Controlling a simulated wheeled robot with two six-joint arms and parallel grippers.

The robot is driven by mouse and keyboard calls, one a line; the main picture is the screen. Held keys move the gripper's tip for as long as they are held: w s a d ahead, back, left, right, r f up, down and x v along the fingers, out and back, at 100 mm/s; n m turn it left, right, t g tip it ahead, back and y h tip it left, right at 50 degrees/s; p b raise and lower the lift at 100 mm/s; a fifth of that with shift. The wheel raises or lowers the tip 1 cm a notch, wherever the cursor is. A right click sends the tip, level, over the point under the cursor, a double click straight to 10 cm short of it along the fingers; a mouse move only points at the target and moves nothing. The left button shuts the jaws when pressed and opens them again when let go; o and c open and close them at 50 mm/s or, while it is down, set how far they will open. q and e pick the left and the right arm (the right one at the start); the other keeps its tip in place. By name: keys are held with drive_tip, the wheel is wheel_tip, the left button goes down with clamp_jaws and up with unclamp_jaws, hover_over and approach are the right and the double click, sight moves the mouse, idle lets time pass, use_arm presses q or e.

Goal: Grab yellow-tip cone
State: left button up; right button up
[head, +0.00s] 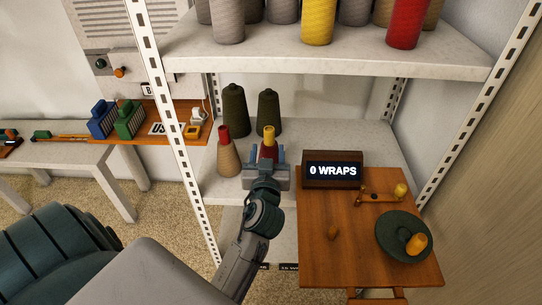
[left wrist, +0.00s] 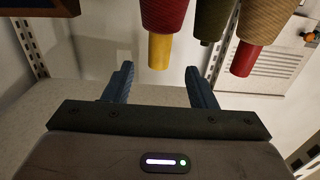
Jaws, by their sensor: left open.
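The yellow-tip cone (head: 269,134) stands upright on the middle shelf, with a red body below its yellow tip. In the left wrist view the cone (left wrist: 160,50) appears upside down, its yellow tip just past the fingertips and in line with the gap between them. My left gripper (head: 266,158) is open in front of the cone and hides its lower part. The left wrist view shows the two blue-grey fingers (left wrist: 160,82) apart with nothing between them. My right gripper is not in view.
A tan cone with a red tip (head: 228,158) stands close left of the yellow-tip cone. Two dark green cones (head: 234,110) stand behind. A "0 WRAPS" display (head: 333,170) and a wooden board (head: 335,262) are at right. The upper shelf (head: 340,62) overhangs.

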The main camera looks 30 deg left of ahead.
sight(268, 137)
use_arm(q)
drive_tip(key=p+x, duration=0.1)
drive_tip(key=x, duration=0.3)
drive_tip(key=shift+w+a, duration=0.2)
drive_tip(key=shift+a, duration=0.05)
drive_tip(key=shift+w+a, duration=0.1)
drive_tip(key=shift+w, duration=0.15)
drive_tip(key=p+x, duration=0.2)
drive_tip(key=x, duration=0.2)
drive_tip(key=shift+w, duration=0.2)
drive_tip(key=shift+w+a+f, duration=0.1)
drive_tip(key=shift+c, duration=1.2)
drive_tip(key=c, duration=0.7)
clamp_jaws()
